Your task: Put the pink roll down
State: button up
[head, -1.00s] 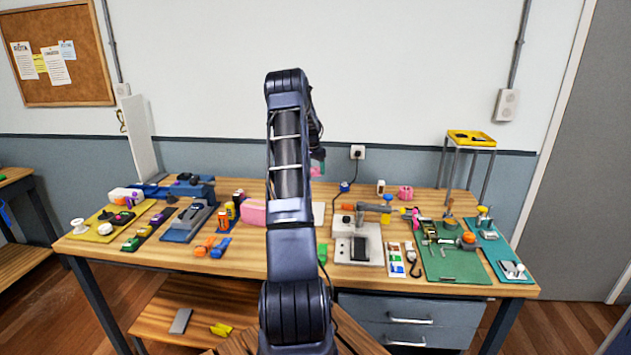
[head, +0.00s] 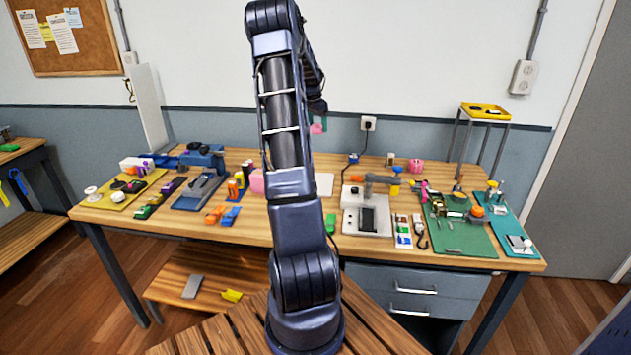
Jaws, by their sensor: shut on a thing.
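My gripper (head: 317,106) is mostly hidden behind my own raised arm, near the back wall above the bench. It is shut on the pink roll (head: 316,129), which shows as a small pink patch just under it, in front of the blue-grey wall band. A little green shows beside the pink. The roll is held in the air, apart from the bench top. The fingertips are too small and dark to make out.
The wooden bench (head: 335,256) carries several tools. A pink object (head: 416,166) stands at its back right, near a grey press-like device (head: 367,210). A white sheet (head: 324,184) lies behind my arm. A yellow tray (head: 484,111) tops a tall stand. A green mat (head: 462,238) lies right.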

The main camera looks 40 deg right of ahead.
aim_at(314, 133)
jog(key=shift+m, duration=0.3)
jog(key=s+a, duration=0.6)
jog(key=f, duration=2)
jog(key=shift+s+a+f, duration=0.1)
jog(key=shift+s+a, duration=0.2)
jog(key=shift+s, duration=0.05)
jog(key=shift+f, duration=0.1)
jog(key=o, duration=1)
